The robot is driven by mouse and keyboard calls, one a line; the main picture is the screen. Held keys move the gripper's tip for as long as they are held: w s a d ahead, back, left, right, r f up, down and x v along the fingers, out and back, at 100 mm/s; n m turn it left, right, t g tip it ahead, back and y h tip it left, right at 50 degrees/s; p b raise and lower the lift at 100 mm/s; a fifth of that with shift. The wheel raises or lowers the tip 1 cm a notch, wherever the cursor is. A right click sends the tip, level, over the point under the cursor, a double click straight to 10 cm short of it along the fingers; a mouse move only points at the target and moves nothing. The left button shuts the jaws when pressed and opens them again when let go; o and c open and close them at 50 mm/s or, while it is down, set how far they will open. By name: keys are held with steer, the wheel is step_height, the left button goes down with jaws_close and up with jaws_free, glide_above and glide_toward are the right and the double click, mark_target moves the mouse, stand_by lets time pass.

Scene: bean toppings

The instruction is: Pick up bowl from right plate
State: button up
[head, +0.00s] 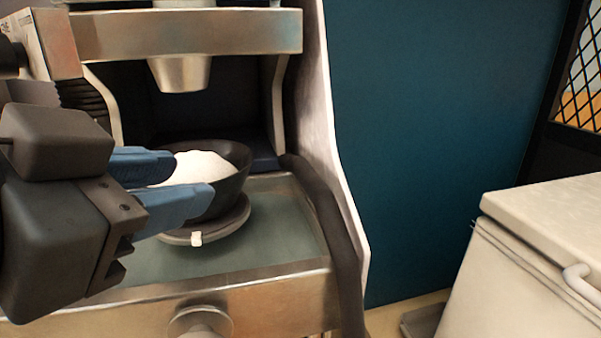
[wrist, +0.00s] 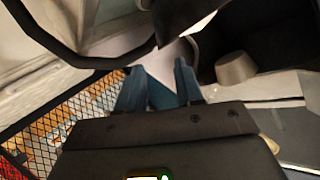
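A dark bowl (head: 232,178) filled with something white (head: 203,166) sits on a round dark plate (head: 215,230) on the machine's lower tray, in the head view. My gripper (head: 192,174) comes in from the left, with its two blue fingers apart. The fingertips overlap the bowl's left side in the picture. The near finger hides part of the bowl's front wall. I cannot tell whether the fingers touch the bowl or have its rim between them. In the wrist view, both fingers of my gripper (wrist: 158,76) show with a gap. I cannot make out the bowl surely there.
A metal machine has a spout (head: 180,74) hanging above the bowl and side walls around the bay. A knob (head: 200,320) sticks out below the tray (head: 285,228). A dark hose (head: 335,225) runs along the right side. A white chest (head: 540,250) stands at the right.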

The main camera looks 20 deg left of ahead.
mark_target(243, 172)
steer(key=shift+x, duration=4.05)
steer(key=shift+r, duration=0.1)
jaws_close()
